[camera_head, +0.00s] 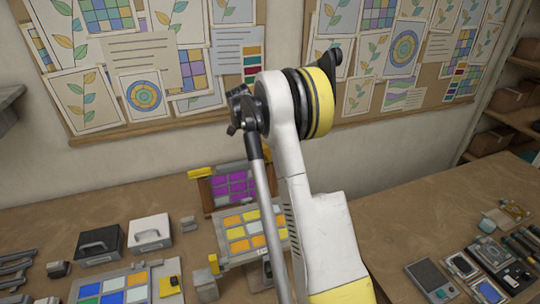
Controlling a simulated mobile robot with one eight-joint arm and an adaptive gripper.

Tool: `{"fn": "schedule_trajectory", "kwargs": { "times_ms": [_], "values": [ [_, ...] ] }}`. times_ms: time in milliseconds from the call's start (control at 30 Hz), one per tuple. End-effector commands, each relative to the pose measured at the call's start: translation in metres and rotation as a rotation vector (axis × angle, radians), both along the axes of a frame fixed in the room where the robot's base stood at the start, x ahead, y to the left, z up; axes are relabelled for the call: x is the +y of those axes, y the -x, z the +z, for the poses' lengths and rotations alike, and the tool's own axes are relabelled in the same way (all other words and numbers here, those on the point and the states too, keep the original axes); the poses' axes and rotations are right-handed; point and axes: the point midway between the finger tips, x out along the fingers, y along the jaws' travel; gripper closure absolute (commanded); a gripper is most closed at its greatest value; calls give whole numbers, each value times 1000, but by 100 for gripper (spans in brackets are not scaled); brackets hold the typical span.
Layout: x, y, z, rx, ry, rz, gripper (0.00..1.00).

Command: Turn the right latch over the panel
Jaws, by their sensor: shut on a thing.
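A panel with purple panes (237,184) stands in a brown frame at the back of the table, near the wall. A yellow latch (201,172) shows at the frame's upper left corner and reaches toward the panel's top edge. My white and yellow arm crosses the middle of the view.
A panel with orange, yellow and white panes (238,233) lies in front of the frame. A black case (99,244) and a white case (150,232) stand to the left, behind a blue-paned panel (112,290). Trays (432,277) sit front right; bare tabletop (430,215) lies behind them.

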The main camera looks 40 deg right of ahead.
Motion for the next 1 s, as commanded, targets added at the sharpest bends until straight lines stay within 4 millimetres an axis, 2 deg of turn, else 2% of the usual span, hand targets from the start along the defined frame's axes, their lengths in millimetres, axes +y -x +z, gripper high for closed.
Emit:
{"fn": "schedule_trajectory", "kwargs": {
  "times_ms": [400, 500, 833, 1000],
  "values": [
    [0, 0, 0, 0, -1, -8, 100],
    [0, 0, 0, 0, -1, -8, 68],
    [1, 0, 2, 0, 0, -6, 68],
    [9, -4, 22, -1, 0, -4, 68]
  ]
}}
